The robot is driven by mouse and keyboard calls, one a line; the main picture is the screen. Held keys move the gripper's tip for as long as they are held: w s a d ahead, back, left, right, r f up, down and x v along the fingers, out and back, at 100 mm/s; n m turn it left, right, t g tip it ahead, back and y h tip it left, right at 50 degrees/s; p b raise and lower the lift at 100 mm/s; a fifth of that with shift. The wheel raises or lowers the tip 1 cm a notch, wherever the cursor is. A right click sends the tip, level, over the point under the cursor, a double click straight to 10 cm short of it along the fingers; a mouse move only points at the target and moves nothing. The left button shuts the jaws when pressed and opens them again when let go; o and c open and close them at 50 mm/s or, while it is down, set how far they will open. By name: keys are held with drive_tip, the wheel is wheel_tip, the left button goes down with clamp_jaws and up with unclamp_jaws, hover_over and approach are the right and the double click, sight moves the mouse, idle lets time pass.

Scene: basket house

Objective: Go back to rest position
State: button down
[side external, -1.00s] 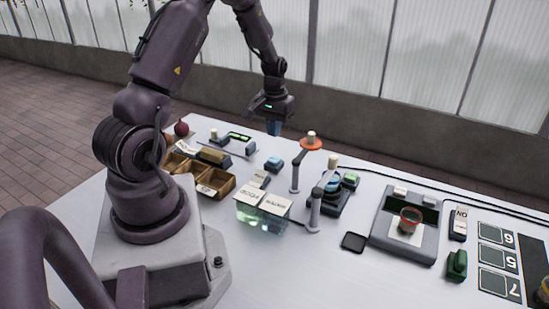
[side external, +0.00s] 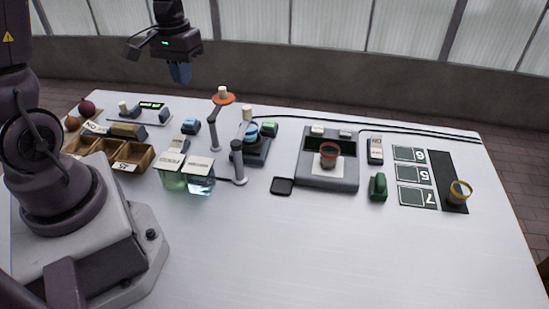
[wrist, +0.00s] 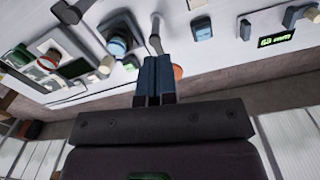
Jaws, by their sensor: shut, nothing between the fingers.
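My gripper (side external: 180,73) is raised above the far edge of the white table (side external: 330,240), at the upper left of the side view. Its blue fingers point down and are shut with nothing between them. In the wrist view the two fingers (wrist: 154,80) are side by side, with an orange disc (wrist: 178,72) partly hidden behind them. In the side view this orange disc (side external: 223,99) tops a grey stand, below and to the right of my gripper. The gripper touches nothing.
A wooden divided tray (side external: 133,157), two labelled containers (side external: 200,168), a blue-topped device (side external: 250,145) and a dark station with a red-rimmed cup (side external: 329,155) stand on the table. A yellow-rimmed cup (side external: 459,192) is at the right. The front of the table is clear.

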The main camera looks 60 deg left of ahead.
drive_tip(key=s+d+r+m+t, duration=0.2)
drive_tip(key=s+d+r+m, duration=0.1)
drive_tip(key=d+r, duration=0.3)
drive_tip(key=s+d+r+m+t, duration=0.3)
drive_tip(key=d+r, duration=0.4)
drive_tip(key=d, duration=0.4)
drive_tip(key=shift+s+r+m+t, duration=0.3)
drive_tip(key=shift+s, duration=0.6)
